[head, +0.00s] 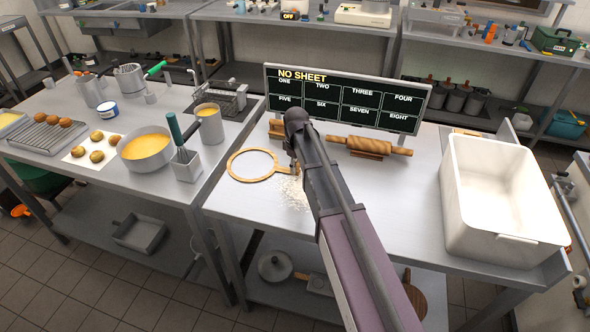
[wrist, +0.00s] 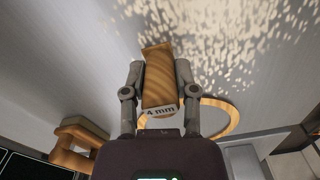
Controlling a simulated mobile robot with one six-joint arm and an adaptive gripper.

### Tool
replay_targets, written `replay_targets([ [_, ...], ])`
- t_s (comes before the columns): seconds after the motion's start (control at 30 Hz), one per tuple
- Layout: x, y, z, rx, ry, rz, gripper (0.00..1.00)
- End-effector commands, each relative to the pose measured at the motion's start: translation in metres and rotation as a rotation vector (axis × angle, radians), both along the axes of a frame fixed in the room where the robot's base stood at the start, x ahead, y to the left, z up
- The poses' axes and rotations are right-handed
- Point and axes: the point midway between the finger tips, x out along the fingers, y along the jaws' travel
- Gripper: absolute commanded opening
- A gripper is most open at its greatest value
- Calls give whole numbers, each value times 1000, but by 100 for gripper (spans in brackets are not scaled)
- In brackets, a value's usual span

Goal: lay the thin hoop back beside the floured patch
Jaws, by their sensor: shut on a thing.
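The thin hoop (head: 236,176) is a flat wooden ring with a short handle, left of the floured patch in the head view. My gripper (head: 294,172) is shut on its handle. In the wrist view the handle (wrist: 158,78), with a "4 mm" tag, sits between both fingers (wrist: 157,85), and part of the ring (wrist: 232,117) shows to the right behind them. The floured patch (head: 291,194) is a white scatter on the table just below my gripper; it also shows in the wrist view (wrist: 235,40). I cannot tell whether the hoop touches the table.
A rolling pin (head: 369,147) rests on a stand to the right. A menu board (head: 345,99) reading "NO SHEET" stands behind. A wooden block (wrist: 72,146) is near the board. A white bin (head: 500,200) fills the table's right end. A steel pan (head: 146,150) stands left.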

Motion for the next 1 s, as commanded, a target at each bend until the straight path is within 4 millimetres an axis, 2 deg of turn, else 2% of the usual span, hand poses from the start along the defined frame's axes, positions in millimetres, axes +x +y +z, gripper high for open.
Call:
replay_targets([
  [0.4,0,1,-2,0,0,1,0],
  [0.43,0,1,-2,0,0,1,43],
  [0.53,0,1,-1,0,0,1,72],
  [1.0,0,1,0,0,0,1,72],
])
